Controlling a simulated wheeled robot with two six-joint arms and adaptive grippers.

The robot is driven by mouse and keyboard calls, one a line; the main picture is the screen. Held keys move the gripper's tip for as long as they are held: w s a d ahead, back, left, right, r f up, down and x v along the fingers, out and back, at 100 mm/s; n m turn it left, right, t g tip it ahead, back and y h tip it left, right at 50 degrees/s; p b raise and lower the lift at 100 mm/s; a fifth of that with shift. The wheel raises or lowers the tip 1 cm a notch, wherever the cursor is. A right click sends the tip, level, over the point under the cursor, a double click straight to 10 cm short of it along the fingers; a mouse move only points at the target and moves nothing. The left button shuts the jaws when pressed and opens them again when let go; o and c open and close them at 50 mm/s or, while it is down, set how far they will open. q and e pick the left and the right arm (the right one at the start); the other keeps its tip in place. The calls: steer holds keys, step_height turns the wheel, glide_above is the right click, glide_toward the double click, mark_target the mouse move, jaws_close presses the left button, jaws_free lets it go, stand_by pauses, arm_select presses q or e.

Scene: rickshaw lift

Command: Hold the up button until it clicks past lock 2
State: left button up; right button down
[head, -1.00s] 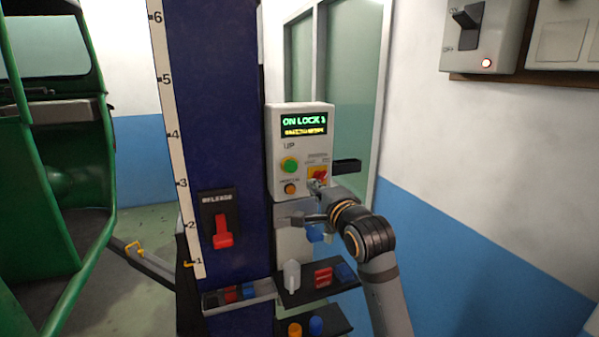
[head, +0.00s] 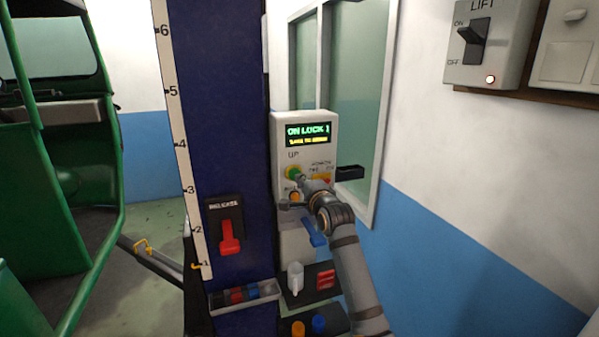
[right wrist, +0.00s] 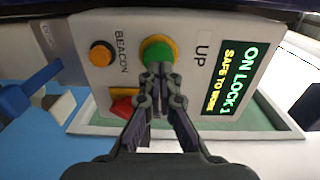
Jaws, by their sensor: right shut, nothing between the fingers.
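The grey control box (head: 280,147) stands on the blue column, with a lit display (head: 308,133) reading ON LOCK 1. In the right wrist view the display (right wrist: 228,85) also reads SAFE TO WORK. The green up button (head: 291,172) sits under the UP label; it shows in the right wrist view (right wrist: 157,48) just beyond my fingertips. My right gripper (head: 299,181) is shut and empty, its tips at the lower edge of the button; I cannot tell whether they touch it. My left gripper is not in view.
An orange beacon button (right wrist: 101,54) and a red-yellow switch (right wrist: 122,104) are close to my fingers. A red release lever (head: 229,236) and a numbered scale (head: 183,150) are on the column. The green rickshaw (head: 62,180) is at left. A lift switch box (head: 487,45) hangs at right.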

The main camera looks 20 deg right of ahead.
steer(key=shift+w, duration=0.9)
